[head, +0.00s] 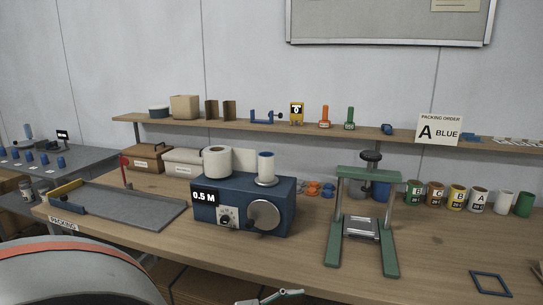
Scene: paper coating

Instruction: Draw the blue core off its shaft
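A small upright roll (266,168) with blue ends and a white band stands on a round plate on top of the blue winding machine (243,192), at its right; it looks like the blue core on its shaft, though the shaft itself is hidden. A wider white paper roll (217,162) stands at the machine's left, with a white sheet behind and between them. The tip of a gripper (277,295), seemingly my left, shows at the bottom edge, well below and apart from the core. Its fingers are mostly cut off. My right gripper is not in view.
A green press frame (388,248) stands right of the machine. Several coloured cans (457,197) line the back right. A grey packing tray (130,206) lies at left. A shelf (285,126) runs behind, with a card reading A BLUE (439,130). A dark square frame (490,283) lies front right.

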